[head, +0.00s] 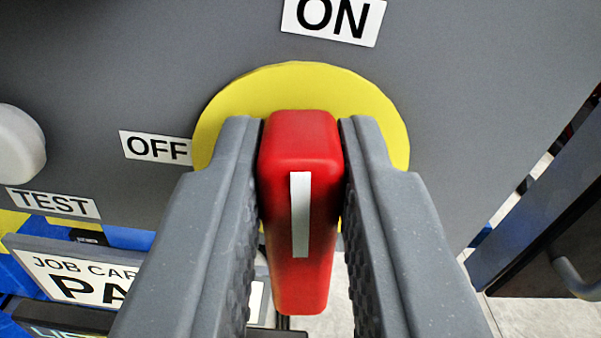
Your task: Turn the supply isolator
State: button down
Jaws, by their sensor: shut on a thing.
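The supply isolator is a red handle (300,150) with a white stripe, on a round yellow plate (300,85) fixed to a grey panel. The handle stands upright in the picture, its stripe running up and down, in line with the ON label (333,17) above. The OFF label (156,147) is to the left of the yellow plate. My gripper (302,150) is shut on the red handle, one grey finger against each side. The fingers hide the lower part of the yellow plate.
A white round knob (18,145) sits at the left edge, above a TEST label (52,203). A job card sign (80,280) is at the lower left. A dark door-like panel with a grey handle (575,280) is at the right. Pale floor shows at the lower right.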

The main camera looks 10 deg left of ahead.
jog(key=shift+w+d+f+m, duration=0.1)
jog(key=shift+d+m, duration=0.1)
jog(key=shift+m, duration=0.7)
jog(key=c, duration=1.3)
grip_release()
jog(key=shift+b, duration=0.35)
jog(key=shift+b+v, duration=0.85)
jog(key=shift+v, duration=1.4)
jog(key=b, duration=0.2)
send_near(314, 216)
jog(key=v, duration=0.3)
jog(key=shift+s+d, duration=0.2)
jog(key=shift+s, duration=0.05)
